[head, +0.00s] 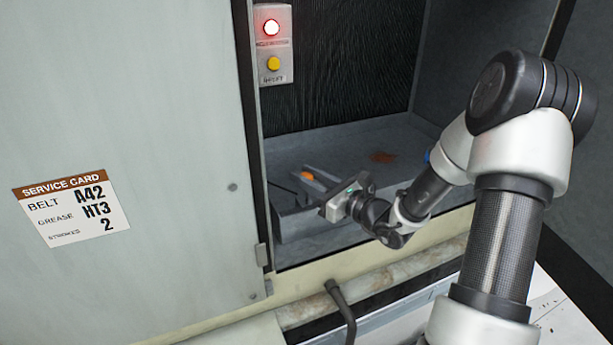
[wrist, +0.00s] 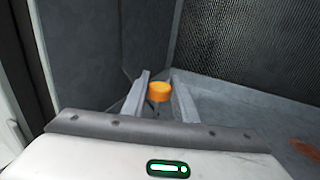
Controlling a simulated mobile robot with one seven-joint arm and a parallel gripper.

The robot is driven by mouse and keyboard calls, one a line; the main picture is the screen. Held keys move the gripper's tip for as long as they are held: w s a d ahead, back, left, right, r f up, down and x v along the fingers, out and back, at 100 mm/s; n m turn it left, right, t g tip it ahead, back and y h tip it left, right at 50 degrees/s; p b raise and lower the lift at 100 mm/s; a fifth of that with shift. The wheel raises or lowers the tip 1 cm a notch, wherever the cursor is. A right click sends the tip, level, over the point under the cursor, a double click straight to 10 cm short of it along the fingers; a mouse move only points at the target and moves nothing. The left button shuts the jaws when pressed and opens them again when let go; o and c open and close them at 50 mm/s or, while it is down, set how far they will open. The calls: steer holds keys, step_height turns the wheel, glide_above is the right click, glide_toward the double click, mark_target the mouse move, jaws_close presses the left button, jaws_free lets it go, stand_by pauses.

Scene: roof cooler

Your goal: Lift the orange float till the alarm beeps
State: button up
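The orange float (head: 307,175) is a small round piece low in the open bay of the cooler. In the wrist view its orange top (wrist: 159,91) shows between my two fingers, with a thin dark stem below it. My gripper (head: 303,177) reaches into the bay from the right, and its fingers (wrist: 159,82) stand apart on either side of the float. Whether either finger touches the float I cannot tell. On the alarm box (head: 286,45) the red lamp (head: 271,27) glows above a yellow button (head: 273,63).
A large grey panel with a service card (head: 71,208) stands left of the bay. A grey metal basin floor (head: 345,140) has a rust-brown stain (head: 383,157) right of my gripper. A pipe (head: 380,280) and a dark hose (head: 343,305) run along the front.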

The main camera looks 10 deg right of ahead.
jaws_close()
steer(key=shift+r+p, duration=0.9)
steer(key=shift+r, duration=0.4)
steer(key=shift+f, duration=0.15)
steer(key=o, duration=0.9)
jaws_free()
steer(key=shift+o, duration=0.2)
steer(key=b+v, duration=0.1)
steer(key=v, duration=1.6)
steer(key=shift+s, duration=0.2)
steer(key=shift+d, duration=0.15)
